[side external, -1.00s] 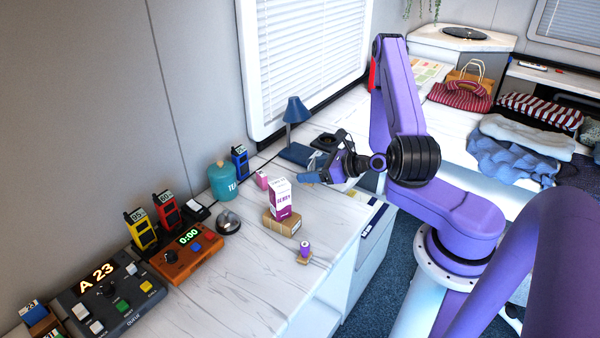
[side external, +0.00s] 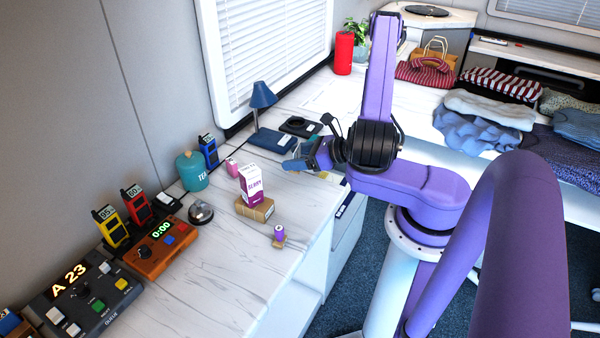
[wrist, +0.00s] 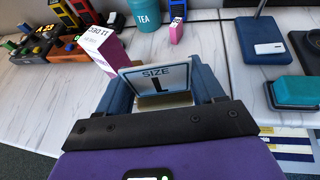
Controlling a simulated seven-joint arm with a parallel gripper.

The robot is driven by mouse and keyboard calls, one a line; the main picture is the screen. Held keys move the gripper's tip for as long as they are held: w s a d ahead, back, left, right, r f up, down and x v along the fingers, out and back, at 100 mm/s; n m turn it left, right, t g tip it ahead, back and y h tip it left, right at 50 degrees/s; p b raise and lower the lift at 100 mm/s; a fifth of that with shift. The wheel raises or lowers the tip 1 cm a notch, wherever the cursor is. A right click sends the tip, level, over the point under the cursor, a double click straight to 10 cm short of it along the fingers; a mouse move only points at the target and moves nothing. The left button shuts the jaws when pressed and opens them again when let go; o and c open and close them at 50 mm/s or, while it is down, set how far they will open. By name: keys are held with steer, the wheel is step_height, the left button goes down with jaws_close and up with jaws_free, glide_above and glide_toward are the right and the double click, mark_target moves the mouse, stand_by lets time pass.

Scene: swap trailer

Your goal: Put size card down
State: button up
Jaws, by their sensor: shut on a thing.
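In the wrist view the size card (wrist: 158,78), pale with "SIZE L" in dark print and a dark rim, stands between the two blue fingers of my gripper (side external: 298,164). The gripper is shut on it. A tan strip (wrist: 165,100) shows just below the card; I cannot tell whether it belongs to the card. In the side view my gripper is low over the white marble counter (side external: 225,262), right of the berry carton. The card's lettering does not show there, and I cannot tell whether the card touches the counter.
The white and magenta carton (side external: 252,183) stands on a brown box (side external: 255,209) left of my gripper, with a small purple item (side external: 279,234) in front. A blue lamp (side external: 262,97) and a black round device (side external: 300,126) lie behind. A teal tea tin (side external: 191,171) stands farther left.

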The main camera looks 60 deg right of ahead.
mark_target(309, 194)
steer(key=shift+s+d+f+m+h, duration=0.35)
steer(key=shift+s+d+f+h, duration=0.15)
steer(key=shift+f, duration=1.5)
steer(key=shift+s+d+f+m+h, duration=0.25)
steer(key=shift+d+f+m+h, duration=0.25)
steer(key=shift+f, duration=1.45)
steer(key=shift+s+d+f+m+h, duration=0.35)
steer(key=shift+d+f, duration=0.3)
steer(key=shift+f, duration=1.35)
steer(key=shift+f, duration=0.1)
steer(key=o, duration=1)
